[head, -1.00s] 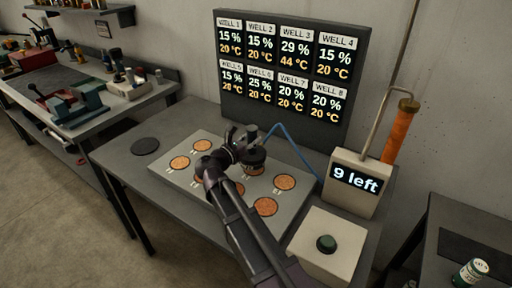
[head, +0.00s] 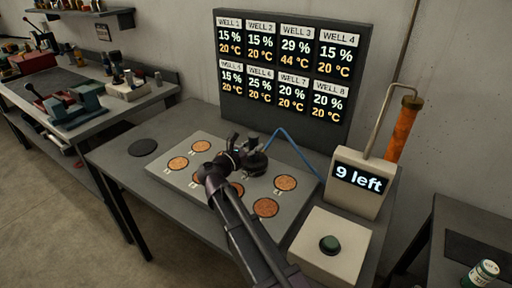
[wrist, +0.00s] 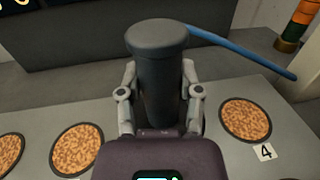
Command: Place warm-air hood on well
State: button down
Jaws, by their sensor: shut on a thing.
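The warm-air hood is a dark cylinder (wrist: 158,75) with a blue hose (wrist: 240,50), upright in the wrist view. My gripper (wrist: 160,105) is shut on its body, one finger on each side. In the head view the hood (head: 254,163) is over the back row of the grey well plate (head: 215,200), left of the back-right well (head: 286,183). The well beneath it is hidden, and I cannot tell whether the hood touches the plate. In the wrist view the well labelled 4 (wrist: 246,120) is to its right and an open well (wrist: 77,148) to its left.
The display board (head: 290,65) behind reads 29 % and 44 °C for well 3; the others read 20 °C. A box (head: 357,183) reading "9 left" and a green button (head: 329,245) stand right. A dark disc (head: 143,147) lies left of the plate.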

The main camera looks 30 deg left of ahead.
jog(key=shift+f, duration=0.15)
jog(key=shift+c, duration=1.3)
grip_release()
jog(key=shift+r, duration=0.25)
jog(key=v, duration=1.2)
jog(key=shift+f, duration=0.15)
